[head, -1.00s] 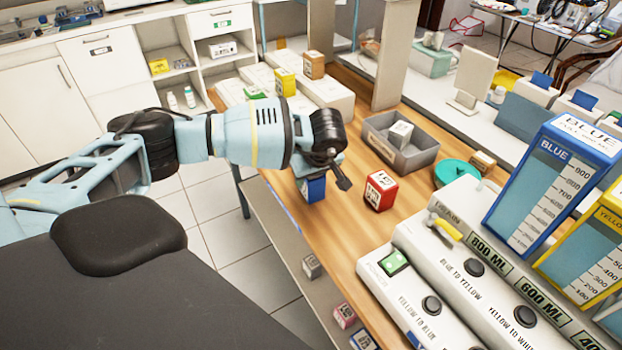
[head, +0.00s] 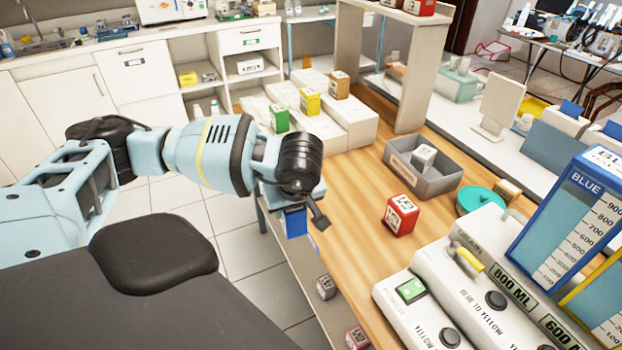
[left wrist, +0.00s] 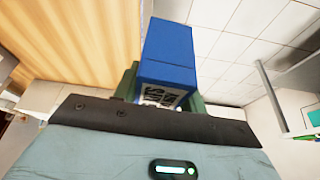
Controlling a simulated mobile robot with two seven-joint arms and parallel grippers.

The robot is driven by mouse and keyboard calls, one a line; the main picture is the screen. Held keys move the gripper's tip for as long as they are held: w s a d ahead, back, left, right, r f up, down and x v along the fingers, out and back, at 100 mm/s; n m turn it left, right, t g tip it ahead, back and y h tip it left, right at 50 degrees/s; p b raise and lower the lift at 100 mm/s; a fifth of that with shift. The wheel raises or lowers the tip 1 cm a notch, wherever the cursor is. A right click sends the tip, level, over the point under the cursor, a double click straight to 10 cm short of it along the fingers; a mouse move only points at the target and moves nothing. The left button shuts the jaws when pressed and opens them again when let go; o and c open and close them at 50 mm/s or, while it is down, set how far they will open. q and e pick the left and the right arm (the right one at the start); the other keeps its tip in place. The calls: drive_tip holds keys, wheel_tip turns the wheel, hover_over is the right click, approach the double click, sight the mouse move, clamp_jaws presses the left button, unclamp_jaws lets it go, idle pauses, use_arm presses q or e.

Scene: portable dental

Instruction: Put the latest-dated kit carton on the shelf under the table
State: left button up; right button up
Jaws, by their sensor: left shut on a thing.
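A blue carton (head: 294,221) with a white label is held in my left gripper (head: 297,205), beside the table's left edge. In the left wrist view the blue carton (left wrist: 168,55) sits between the shut fingers, with the wooden tabletop on one side and floor tiles on the other. The shelf under the table (head: 305,271) shows below and left of the tabletop (head: 345,220). A grey carton (head: 325,287) and a pinkish-red carton (head: 356,337) stand on it. A red carton (head: 402,215) stands on the tabletop. Dates are too small to read. My right gripper is out of view.
Green (head: 279,119), yellow (head: 310,101) and orange (head: 339,85) cartons stand on white boxes at the far end. A grey tray (head: 440,183) holds a whitish carton (head: 423,158). A white dispenser unit (head: 470,290) fills the right front. The shelf's far part looks clear.

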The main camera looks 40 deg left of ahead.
use_arm(q)
drive_tip(key=shift+s+a+r, duration=0.1)
drive_tip(key=shift+s+a, duration=0.05)
drive_tip(key=shift+s, duration=0.85)
drive_tip(key=shift+s+a+r, duration=0.1)
drive_tip(key=shift+s, duration=0.85)
drive_tip(key=shift+d, duration=0.1)
